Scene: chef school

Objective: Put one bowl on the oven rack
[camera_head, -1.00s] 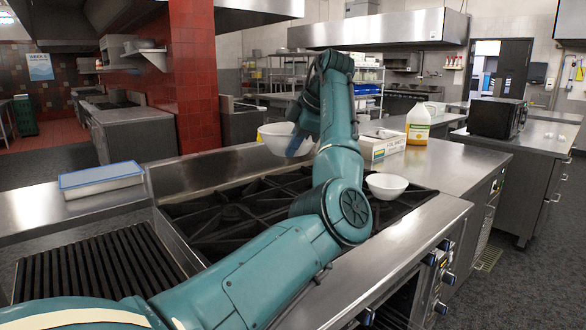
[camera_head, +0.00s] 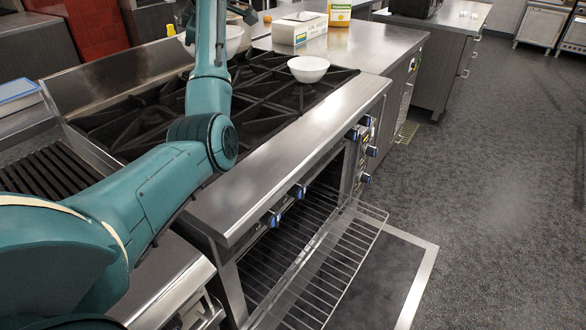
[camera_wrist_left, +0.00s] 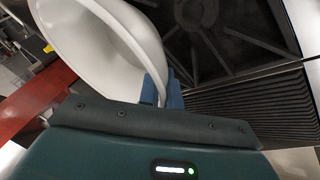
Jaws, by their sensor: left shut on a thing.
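My left gripper (camera_wrist_left: 163,92) is shut on the rim of a white bowl (camera_wrist_left: 108,45) in the left wrist view. In the head view this bowl (camera_head: 233,40) is partly hidden behind my left arm, above the far side of the stove. A second white bowl (camera_head: 308,69) stands upright on the stove grates. The wire oven rack (camera_head: 345,245) is pulled partly out of the open oven, below the stove front, and looks empty. My right gripper is in neither view.
The open oven door (camera_head: 385,275) lies low below the rack. Blue-ended knobs (camera_head: 300,191) line the stove front above the oven. A white box (camera_head: 298,28) and a jug (camera_head: 340,12) stand on the counter behind. The floor at the right is clear.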

